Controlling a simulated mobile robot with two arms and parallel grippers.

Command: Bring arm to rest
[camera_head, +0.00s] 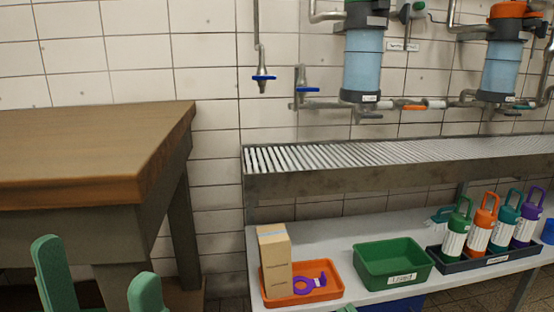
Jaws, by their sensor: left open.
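My left gripper (97,262) shows at the bottom left. Its two green fingers are apart with nothing between them, in front of the wooden table (80,155). It touches nothing that I can see. The rest of the left arm is below the picture. A small green tip (346,309) at the bottom edge, in front of the bench, looks like a finger of my right gripper. Too little of it shows to tell its state.
A grey bench (330,235) holds an orange tray (328,291) with a cardboard box (274,262) and a purple tool (310,285), a green bin (393,265), and a dark tray (490,258) of several bottles. A slatted metal shelf (380,178) runs above.

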